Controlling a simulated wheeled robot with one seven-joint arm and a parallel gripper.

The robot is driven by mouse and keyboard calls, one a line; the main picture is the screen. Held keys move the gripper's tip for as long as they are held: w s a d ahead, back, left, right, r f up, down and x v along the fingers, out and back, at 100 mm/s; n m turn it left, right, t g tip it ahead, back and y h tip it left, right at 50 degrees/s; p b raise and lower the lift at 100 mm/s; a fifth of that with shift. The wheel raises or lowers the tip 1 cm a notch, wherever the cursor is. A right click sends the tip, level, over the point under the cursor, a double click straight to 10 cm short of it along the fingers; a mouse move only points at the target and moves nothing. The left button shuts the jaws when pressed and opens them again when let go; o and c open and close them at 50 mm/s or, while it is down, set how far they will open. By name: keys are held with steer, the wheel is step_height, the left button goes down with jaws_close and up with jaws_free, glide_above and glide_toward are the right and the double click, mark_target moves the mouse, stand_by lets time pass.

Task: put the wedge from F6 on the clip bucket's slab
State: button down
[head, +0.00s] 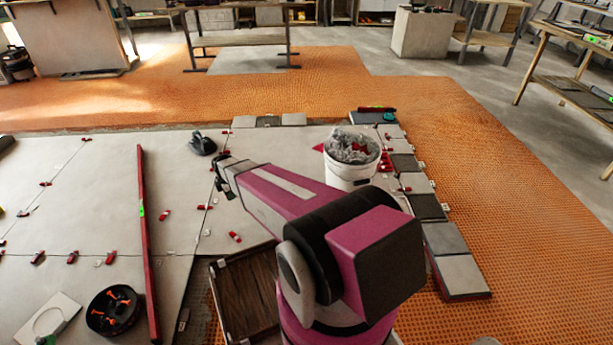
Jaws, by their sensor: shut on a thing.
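The clip bucket (349,172) is white, heaped with grey clips, and stands upright on a large pale grey slab (312,146) right of centre. My gripper (219,187) is left of the bucket, low over the slabs, at the far end of my magenta arm. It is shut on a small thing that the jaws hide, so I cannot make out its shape. Several red wedges lie or sit in clips along the slab joints, such as one loose wedge (235,237) and another (165,215). No F6 mark is readable, so I cannot tell which wedge belongs to it.
A long red level (146,250) lies across the slabs at left. A wooden crate (246,295) is beside my arm. Orange matting (500,170) is open at right.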

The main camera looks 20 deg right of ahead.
steer(key=s+a+f+n, duration=0.15)
steer(key=f+n, duration=0.25)
steer(key=f, duration=0.6)
steer(key=s+a+f+n, duration=0.1)
steer(key=s+f+n, duration=0.2)
steer(key=f, duration=0.7)
glide_above(253, 232)
step_height(253, 232, down, 7)
steer(key=shift+f, duration=0.1)
steer(key=shift+d+f, duration=0.1)
steer(key=shift+f, duration=1.85)
steer(key=shift+f, duration=0.1)
steer(key=c, duration=1)
jaws_free()
